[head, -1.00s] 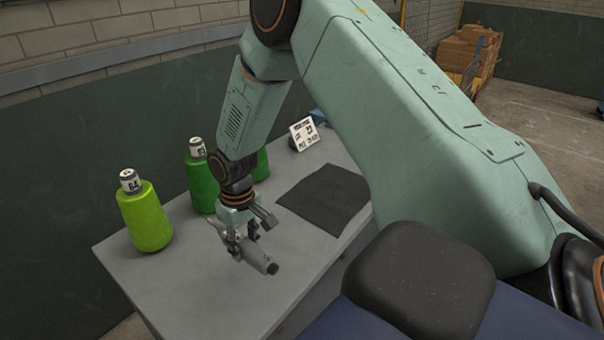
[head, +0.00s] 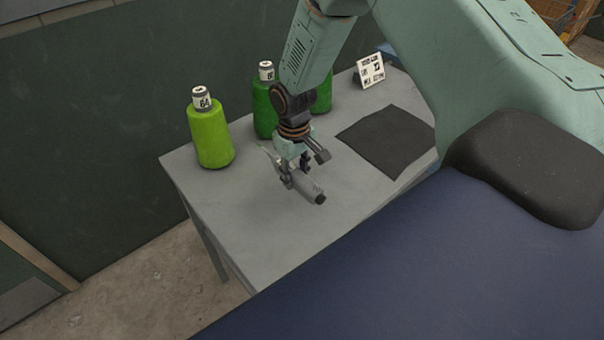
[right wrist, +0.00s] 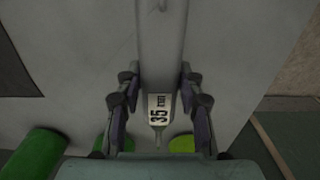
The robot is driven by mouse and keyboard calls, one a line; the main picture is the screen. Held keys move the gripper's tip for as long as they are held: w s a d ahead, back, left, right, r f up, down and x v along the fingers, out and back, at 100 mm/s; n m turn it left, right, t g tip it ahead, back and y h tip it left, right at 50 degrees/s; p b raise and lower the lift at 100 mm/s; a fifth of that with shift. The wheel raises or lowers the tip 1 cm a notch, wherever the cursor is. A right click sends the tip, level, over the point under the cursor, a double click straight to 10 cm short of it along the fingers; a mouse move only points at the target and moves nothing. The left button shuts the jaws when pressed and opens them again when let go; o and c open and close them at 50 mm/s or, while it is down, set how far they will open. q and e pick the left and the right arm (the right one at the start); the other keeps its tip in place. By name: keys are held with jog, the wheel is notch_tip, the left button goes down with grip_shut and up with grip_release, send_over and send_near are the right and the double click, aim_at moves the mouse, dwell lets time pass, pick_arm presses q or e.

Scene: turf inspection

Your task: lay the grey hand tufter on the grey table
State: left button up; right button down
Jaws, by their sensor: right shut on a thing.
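The grey hand tufter (head: 309,192) is in my right gripper (head: 297,172), over the middle of the grey table (head: 240,228). It tilts, its dark round end toward the lower right and a thin tip toward the upper left. The right wrist view shows the tufter (right wrist: 163,45) between the two fingers of the gripper (right wrist: 160,103), with a white "35 mm" label. The fingers are shut on its sides. I cannot tell whether the tufter touches the table top. My left gripper is not in view.
The front left of the table top is clear.

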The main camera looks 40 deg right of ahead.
aim_at(296, 197)
jog(key=shift+f, duration=0.5)
jog(key=shift+d+f, duration=0.15)
jog(key=shift+f, duration=0.15)
jog(key=f, duration=0.2)
jog(key=d+f, duration=0.1)
jog(key=shift+f, duration=0.4)
jog(key=shift+a+f, duration=0.1)
jog(key=shift+f, duration=0.15)
jog(key=shift+w+a+r, duration=0.1)
jog(key=shift+a, duration=0.35)
jog(key=shift+d+f, duration=0.25)
jog(key=shift+d, duration=0.1)
jog(key=c, duration=1)
grip_release()
jog(key=shift+d, duration=0.15)
jog(key=shift+c, duration=0.2)
jog(key=shift+o, duration=1)
jog(key=shift+a, duration=0.45)
jog(key=shift+d+r, duration=0.25)
jog(key=shift+d, duration=0.05)
notch_tip(296, 197, up, 12)
jog(key=shift+f, duration=0.25)
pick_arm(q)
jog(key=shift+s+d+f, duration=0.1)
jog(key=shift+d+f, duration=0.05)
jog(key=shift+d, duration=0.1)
pick_arm(e)
jog(key=shift+a+r, duration=0.15)
jog(key=shift+r, duration=0.05)
